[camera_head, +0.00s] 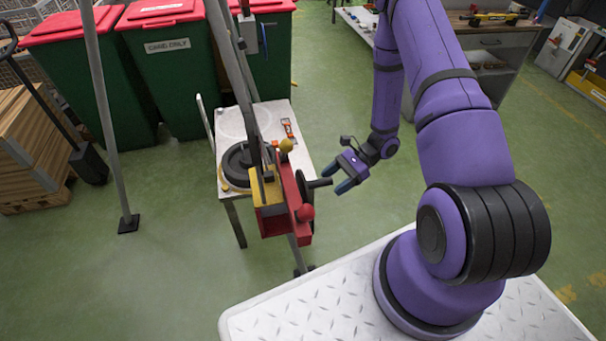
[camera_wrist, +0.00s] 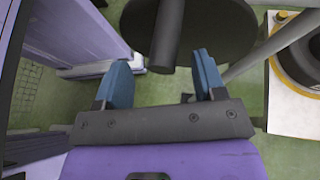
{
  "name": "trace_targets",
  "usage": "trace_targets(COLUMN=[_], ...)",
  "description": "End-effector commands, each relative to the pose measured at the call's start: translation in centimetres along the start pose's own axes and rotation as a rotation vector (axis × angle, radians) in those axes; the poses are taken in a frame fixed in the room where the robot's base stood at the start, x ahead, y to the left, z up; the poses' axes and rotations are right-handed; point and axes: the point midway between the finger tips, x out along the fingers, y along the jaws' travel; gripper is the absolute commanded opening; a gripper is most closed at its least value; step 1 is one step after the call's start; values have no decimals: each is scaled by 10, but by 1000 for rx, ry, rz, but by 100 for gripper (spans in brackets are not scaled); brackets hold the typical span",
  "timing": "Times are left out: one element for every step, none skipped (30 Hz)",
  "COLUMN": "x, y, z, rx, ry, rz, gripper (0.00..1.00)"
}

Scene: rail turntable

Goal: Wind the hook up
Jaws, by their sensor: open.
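A winch (camera_head: 270,192) with a yellow and red body stands at the near end of the small white table in the head view. Its black crank disc (camera_head: 302,187) faces right, and a black crank handle (camera_head: 320,183) sticks out towards my gripper. My gripper (camera_head: 337,179) is open and empty, just right of the handle. In the wrist view the disc (camera_wrist: 225,35) and handle (camera_wrist: 168,35) lie ahead of the blue fingertips (camera_wrist: 162,62). The handle lines up with the gap, apparently not gripped. I cannot make out the hook.
Grey poles rise beside the winch. Green bins (camera_head: 180,65) stand behind; the floor right of the table is clear.

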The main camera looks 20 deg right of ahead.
Motion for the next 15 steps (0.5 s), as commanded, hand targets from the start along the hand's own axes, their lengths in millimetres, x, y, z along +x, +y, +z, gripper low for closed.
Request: trace_targets(x=[-4,-5,-8,-10,-11,-14,-15,-17,-20,-21,-23,-26,-28,-29,-32], y=[1,1,2,2,3,4,4,4,5,6,6,7,7,8,8], z=[-2,-3,-4,-5,-6,-7,-8,-8,-10,-10,-11,-12,-13,-14,-15], rx=[1,1,1,1,1,0,0,0,0,0,0,0,0,0,0], ry=[0,0,1,1,1,1,1,1,1,1,1,1,1,1,1], rz=[-2,-2,-3,-3,-2,-1,-1,-1,-2,-2,-2,-2,-2,-2,-2], gripper=[64,64,64,64,64,64,64,64,64,64,64,64,64,64,64])
